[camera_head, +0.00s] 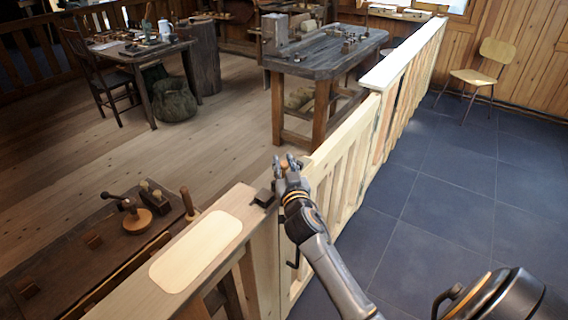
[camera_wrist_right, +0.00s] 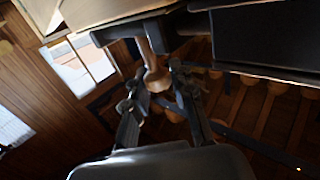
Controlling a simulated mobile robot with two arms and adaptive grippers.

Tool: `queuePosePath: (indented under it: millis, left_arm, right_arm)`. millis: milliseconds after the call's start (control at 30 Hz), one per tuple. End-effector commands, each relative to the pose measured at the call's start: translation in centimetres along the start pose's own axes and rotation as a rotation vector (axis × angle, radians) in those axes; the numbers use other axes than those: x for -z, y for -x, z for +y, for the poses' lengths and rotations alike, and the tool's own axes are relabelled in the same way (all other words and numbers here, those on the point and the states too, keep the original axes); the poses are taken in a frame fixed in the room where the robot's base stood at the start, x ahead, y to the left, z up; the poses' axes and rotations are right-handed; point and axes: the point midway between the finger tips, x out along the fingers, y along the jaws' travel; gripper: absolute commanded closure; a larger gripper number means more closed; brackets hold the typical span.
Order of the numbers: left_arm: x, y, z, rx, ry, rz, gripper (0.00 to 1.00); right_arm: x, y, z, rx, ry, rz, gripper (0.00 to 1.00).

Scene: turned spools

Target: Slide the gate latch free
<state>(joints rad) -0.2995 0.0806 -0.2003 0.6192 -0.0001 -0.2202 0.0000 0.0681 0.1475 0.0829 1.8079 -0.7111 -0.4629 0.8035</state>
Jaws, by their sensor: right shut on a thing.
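The pale wooden gate (camera_head: 341,140) stands in line with the low wooden railing. A dark metal latch part (camera_head: 264,198) sits on top at the corner of the broad wooden post (camera_head: 245,228). My right gripper (camera_head: 287,165) reaches over the gate top beside that part and is shut on the wooden latch knob. In the right wrist view the turned knob (camera_wrist_right: 156,77) stands between the two fingers (camera_wrist_right: 152,98) of my right gripper. Most of the latch bolt is hidden by the gripper. My left gripper is not in view.
A dark workbench (camera_head: 60,255) with tools stands at the lower left behind the post. A grey-topped table (camera_head: 330,52) stands beyond the gate. Dark tiled floor (camera_head: 450,190) is open on the right, with a chair (camera_head: 485,72) at the far wall.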

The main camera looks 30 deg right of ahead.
Motion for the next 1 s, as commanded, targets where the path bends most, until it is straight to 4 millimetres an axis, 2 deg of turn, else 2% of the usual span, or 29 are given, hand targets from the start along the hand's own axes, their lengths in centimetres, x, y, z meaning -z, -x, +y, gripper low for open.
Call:
queuePosePath:
  millis: [167, 433, 733, 767, 900, 1000]
  left_arm:
    - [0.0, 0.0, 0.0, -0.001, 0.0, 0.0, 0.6]
    - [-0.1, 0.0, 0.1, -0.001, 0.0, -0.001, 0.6]
    - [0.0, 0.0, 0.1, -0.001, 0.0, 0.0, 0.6]
    - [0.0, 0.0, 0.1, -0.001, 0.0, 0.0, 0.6]
    - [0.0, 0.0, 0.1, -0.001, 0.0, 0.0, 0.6]
    - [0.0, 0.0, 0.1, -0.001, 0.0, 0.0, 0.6]
  right_arm:
    - [-0.1, -0.4, 0.3, 0.0, 0.001, -0.001, 1.0]
    - [0.0, -3.3, 3.3, -0.001, 0.002, 0.0, 1.0]
    - [-0.1, -3.5, 3.5, -0.001, 0.0, -0.001, 1.0]
    - [-0.1, -3.5, 3.5, -0.001, 0.0, -0.001, 0.8]
    - [0.0, -3.5, 3.5, 0.0, -0.001, 0.0, 0.53]
    - [0.0, -3.5, 3.5, 0.0, -0.001, 0.0, 0.53]
